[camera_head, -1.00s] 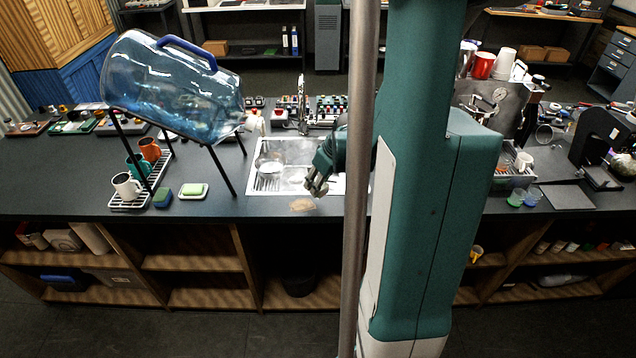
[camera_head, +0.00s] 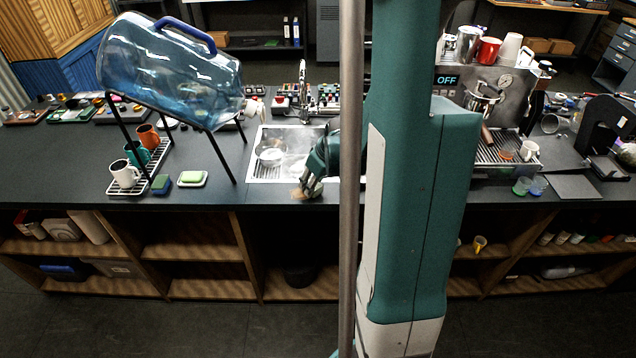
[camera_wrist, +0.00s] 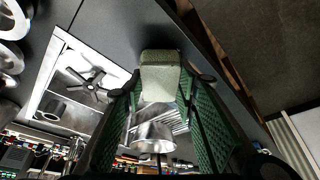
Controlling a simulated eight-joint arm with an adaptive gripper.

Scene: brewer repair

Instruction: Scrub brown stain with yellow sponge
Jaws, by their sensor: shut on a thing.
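My gripper (camera_head: 307,190) is low over the front edge of the counter, just in front of the sink, pointing down. In the wrist view it is shut on a pale yellowish sponge (camera_wrist: 160,78), held between the two green fingers.
The sink (camera_head: 262,170) with a metal bowl (camera_head: 271,152) lies just behind. To the left are a soap dish (camera_head: 205,182) with green soap, a blue-green sponge (camera_head: 161,184), mugs on a rack and a large bottle (camera_head: 165,75) on a stand. An espresso machine (camera_head: 510,95) stands right.

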